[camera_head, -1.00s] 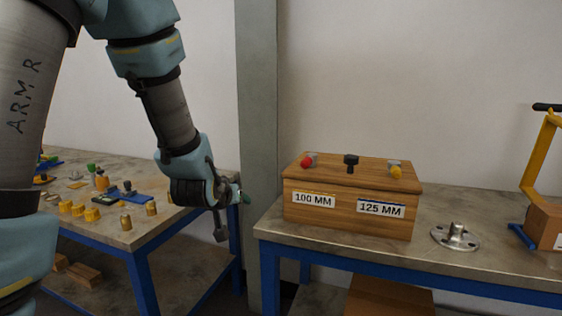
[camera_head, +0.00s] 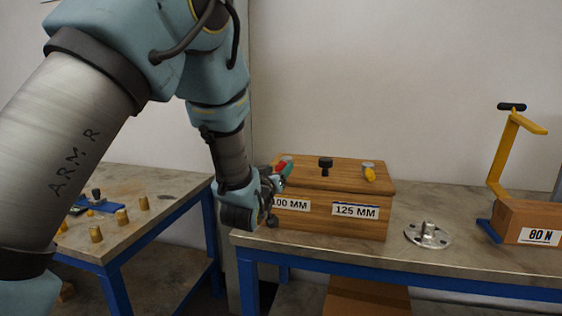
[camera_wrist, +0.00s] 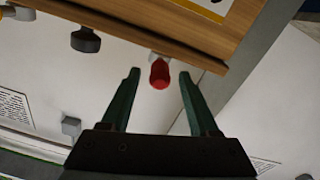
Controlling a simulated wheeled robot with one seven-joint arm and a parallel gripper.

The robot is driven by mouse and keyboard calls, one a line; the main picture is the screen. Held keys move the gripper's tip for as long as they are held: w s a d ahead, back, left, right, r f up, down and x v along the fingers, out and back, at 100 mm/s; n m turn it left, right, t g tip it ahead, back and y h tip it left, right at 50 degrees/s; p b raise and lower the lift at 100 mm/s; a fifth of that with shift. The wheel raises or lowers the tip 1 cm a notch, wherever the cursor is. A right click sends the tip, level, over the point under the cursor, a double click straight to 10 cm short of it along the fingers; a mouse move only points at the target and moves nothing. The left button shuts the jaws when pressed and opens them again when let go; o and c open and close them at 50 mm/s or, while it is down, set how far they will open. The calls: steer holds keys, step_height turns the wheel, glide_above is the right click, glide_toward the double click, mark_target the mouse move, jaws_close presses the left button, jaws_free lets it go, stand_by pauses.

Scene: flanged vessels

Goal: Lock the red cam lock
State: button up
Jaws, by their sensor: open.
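The red cam lock (camera_wrist: 159,74) shows in the wrist view between and just beyond my two green fingertips, apart from them. In the head view only a bit of the red cam lock (camera_head: 280,167) shows beside my gripper (camera_head: 286,167), at the left end of the wooden box top. My gripper (camera_wrist: 158,78) is open and empty, with its fingers on either side of the red knob in the wrist view. The wooden box (camera_head: 318,209) carries the labels 100 MM and 125 MM.
A black knob (camera_head: 325,165) and a yellow cam lock (camera_head: 369,173) stand on the box to the right. A metal flange (camera_head: 428,235) lies on the bench further right, near a yellow frame (camera_head: 504,155) and an 80 N box (camera_head: 530,225). Brass pieces stand on the left bench (camera_head: 165,205).

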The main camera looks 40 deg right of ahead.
mark_target(282, 166)
steer(key=shift+p+x, duration=0.4)
steer(key=shift+x, duration=1.4)
jaws_close()
